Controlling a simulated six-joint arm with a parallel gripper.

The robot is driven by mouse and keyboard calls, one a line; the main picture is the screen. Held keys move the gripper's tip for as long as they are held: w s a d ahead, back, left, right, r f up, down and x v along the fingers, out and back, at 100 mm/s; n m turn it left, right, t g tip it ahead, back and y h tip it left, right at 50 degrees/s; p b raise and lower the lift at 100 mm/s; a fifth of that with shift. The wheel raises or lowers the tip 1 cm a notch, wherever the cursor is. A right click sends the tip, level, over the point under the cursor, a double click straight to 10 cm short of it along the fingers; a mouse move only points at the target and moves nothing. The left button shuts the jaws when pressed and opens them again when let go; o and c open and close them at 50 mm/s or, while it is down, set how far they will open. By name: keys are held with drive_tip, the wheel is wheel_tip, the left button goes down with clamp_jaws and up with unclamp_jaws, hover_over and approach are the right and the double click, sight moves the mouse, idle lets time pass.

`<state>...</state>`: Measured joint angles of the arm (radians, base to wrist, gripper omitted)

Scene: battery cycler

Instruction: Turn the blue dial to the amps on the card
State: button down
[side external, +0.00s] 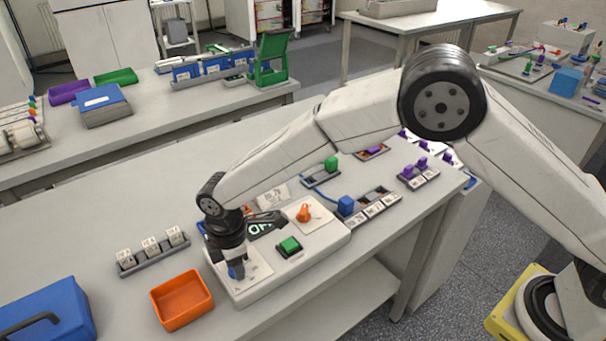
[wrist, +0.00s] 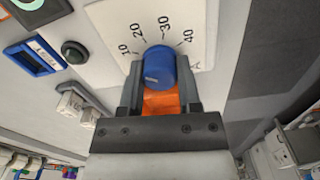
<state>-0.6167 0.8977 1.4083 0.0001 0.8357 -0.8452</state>
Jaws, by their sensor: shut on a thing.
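The blue dial (wrist: 159,66) sits on a white scale plate (wrist: 112,22) marked 10, 20, 30 and 40, with an A near the 40. My gripper (wrist: 160,82) is shut on the dial, one finger on each side. In the side view my gripper (side external: 236,268) points down over the near left end of the white cycler box (side external: 310,243), and only a little of the dial (side external: 236,271) shows. I cannot tell which number the dial points to. A white card (side external: 274,196) stands behind the box; its writing is too small to read.
An orange tray (side external: 181,299) lies left of the box and also shows between my fingers in the wrist view (wrist: 161,103). An orange knob (side external: 303,213) and a green button (side external: 289,245) are on the box. A rack of white blocks (side external: 152,250) stands to the left.

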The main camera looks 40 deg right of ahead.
drive_tip(key=m, duration=0.6)
drive_tip(key=shift+m, duration=0.3)
idle(0.4)
drive_tip(key=shift+c, duration=1.5)
unclamp_jaws()
drive_tip(key=shift+r, duration=0.1)
drive_tip(key=shift+r, duration=3.85)
drive_tip(key=shift+d, duration=0.1)
